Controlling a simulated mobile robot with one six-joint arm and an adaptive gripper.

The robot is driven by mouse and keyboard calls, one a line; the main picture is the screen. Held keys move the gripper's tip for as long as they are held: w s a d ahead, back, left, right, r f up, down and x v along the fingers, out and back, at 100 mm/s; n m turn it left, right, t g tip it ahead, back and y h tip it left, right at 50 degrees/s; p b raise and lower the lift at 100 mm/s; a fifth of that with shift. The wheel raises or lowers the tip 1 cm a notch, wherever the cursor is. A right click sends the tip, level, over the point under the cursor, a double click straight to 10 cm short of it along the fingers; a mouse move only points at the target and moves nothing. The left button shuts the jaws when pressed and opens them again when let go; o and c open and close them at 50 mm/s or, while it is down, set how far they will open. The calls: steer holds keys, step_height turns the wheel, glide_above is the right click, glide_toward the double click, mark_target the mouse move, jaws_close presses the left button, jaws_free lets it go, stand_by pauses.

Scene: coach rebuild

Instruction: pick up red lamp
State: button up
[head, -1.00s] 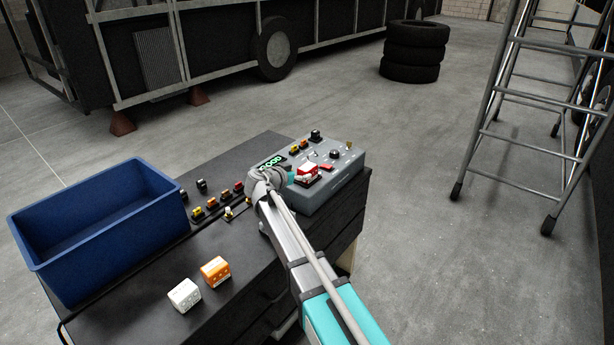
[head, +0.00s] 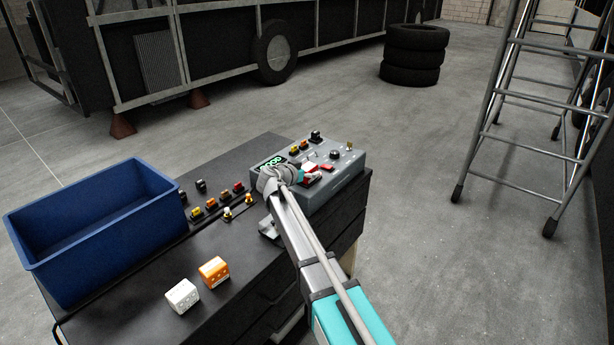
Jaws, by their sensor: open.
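A red and white block (head: 313,168), the likeliest red lamp, sits on top of the grey control box (head: 338,184). It is partly covered by the end of my arm. My gripper (head: 302,178) is at the near left side of this block, over the box. It is open, but its fingertips are small and partly hidden, so I cannot tell whether they touch the block. A smaller red piece (head: 238,187) stands in the row of small parts on the dark bench. An orange block (head: 213,270) and a white block (head: 182,296) lie on the bench's near side.
A blue bin (head: 95,240) stands at the bench's left end. Several small switches and lamps stand between bin and box. The dark bench top (head: 235,310) is clear around the two blocks. Stacked tyres (head: 415,55) and a metal ladder (head: 520,140) stand on the floor beyond.

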stand_by(0.5)
steer(key=c, duration=1.3)
steer(key=shift+r, duration=0.15)
step_height(320, 180, up, 3)
steer(key=p, duration=0.2)
steer(key=shift+f+p, duration=0.2)
steer(key=shift+p, duration=0.2)
steer(key=s+r+p, duration=0.3)
steer(key=s, duration=0.1)
steer(key=s+d+r+p, duration=0.1)
steer(key=s+r+p, duration=0.2)
steer(key=s, duration=0.2)
steer(key=s+d+r+p, duration=0.1)
steer(key=s+r+p, duration=0.3)
steer(key=s, duration=0.1)
steer(key=shift+d+r, duration=0.1)
steer(key=shift+d, duration=0.15)
steer(key=shift+w, duration=0.1)
